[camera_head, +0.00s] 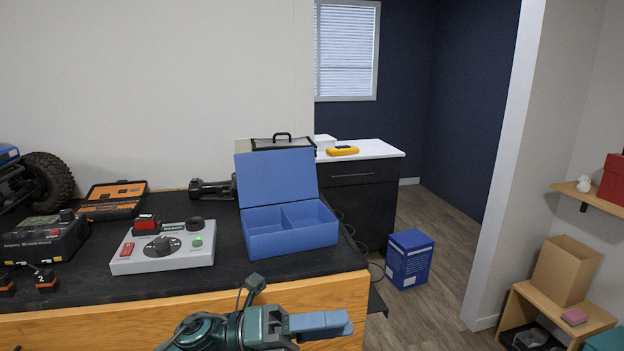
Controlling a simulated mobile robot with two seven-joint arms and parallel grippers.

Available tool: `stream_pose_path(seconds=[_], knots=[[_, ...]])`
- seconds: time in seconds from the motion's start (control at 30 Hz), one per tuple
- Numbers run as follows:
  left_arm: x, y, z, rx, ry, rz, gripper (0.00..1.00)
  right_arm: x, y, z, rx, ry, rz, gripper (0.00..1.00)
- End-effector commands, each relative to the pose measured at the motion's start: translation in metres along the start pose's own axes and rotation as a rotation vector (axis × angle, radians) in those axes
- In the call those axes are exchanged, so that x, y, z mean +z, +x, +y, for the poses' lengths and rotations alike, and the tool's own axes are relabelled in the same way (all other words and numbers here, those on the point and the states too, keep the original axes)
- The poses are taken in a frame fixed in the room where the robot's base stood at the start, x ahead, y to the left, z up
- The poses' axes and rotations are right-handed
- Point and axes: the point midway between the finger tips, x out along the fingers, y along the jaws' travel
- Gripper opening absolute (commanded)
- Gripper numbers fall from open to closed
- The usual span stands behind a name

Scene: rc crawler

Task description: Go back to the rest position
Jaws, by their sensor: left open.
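My left gripper (335,324) shows at the bottom centre of the head view, in front of the wooden front edge of the workbench (110,322). Its grey-blue fingers point right and are open, with nothing seen between them. Part of my teal left arm shows beside it at the bottom edge. My right gripper is out of view. An open blue box (290,240) with two empty-looking compartments and a raised lid stands on the bench, behind the gripper and apart from it.
A grey control box (165,255) with knobs and buttons, a dark charger (42,238), an orange-edged tool case (112,202) and a wheeled crawler (38,180) are on the bench at left. A blue carton (409,260) stands on the floor. Open floor lies right of the bench.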

Motion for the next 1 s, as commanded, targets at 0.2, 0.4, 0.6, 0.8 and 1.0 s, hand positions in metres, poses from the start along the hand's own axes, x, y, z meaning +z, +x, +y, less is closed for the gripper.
stream_pose_path(seconds=[0.2, 0.4, 0.6, 0.8, 1.0], knots=[[-0.005, -0.034, 0.038, -0.103, -0.571, -0.559, 0.48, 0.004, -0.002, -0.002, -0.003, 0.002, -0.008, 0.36], [-0.054, -0.109, 0.101, -0.130, -1.115, -1.065, 0.48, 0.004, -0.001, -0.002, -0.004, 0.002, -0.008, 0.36], [-0.161, -0.185, 0.149, -0.115, -1.607, -1.535, 0.48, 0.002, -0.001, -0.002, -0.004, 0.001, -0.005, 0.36], [-0.240, -0.220, 0.158, -0.092, -1.864, -1.800, 0.48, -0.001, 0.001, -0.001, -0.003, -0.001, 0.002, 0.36], [-0.260, -0.227, 0.158, -0.084, -1.923, -1.863, 0.48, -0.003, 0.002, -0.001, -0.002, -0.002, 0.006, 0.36]])
